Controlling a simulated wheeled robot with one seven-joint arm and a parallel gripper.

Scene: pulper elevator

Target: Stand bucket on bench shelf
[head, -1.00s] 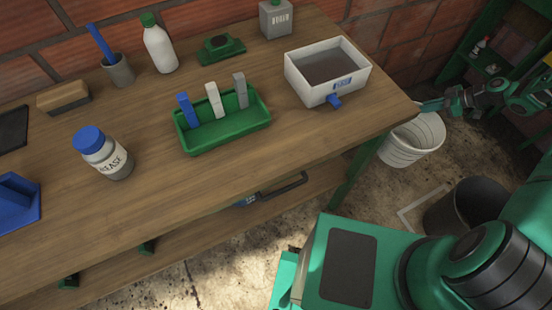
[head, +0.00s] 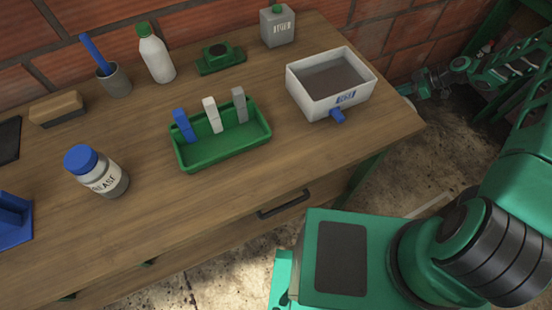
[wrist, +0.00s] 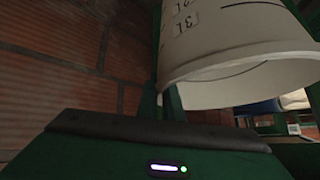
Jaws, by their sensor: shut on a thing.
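The white bucket (wrist: 245,40) fills the upper right of the wrist view, with litre marks on its side and its rim toward the camera. My gripper (head: 412,90) is beyond the right end of the workbench (head: 330,165) in the head view, shut on the bucket; the grip itself is not clearly seen. Only a small white bit shows by the gripper there; the bench and white tray hide most of the bucket. The lower bench shelf (head: 115,285) shows only as a strip under the front edge, largely hidden by the top.
On the bench top stand a white tray with a blue tap (head: 345,98), a green holder (head: 225,150), a grease jar (head: 98,172) and bottles. A drawer handle (head: 283,204) sticks out in front. A brick wall (head: 220,20) runs behind.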

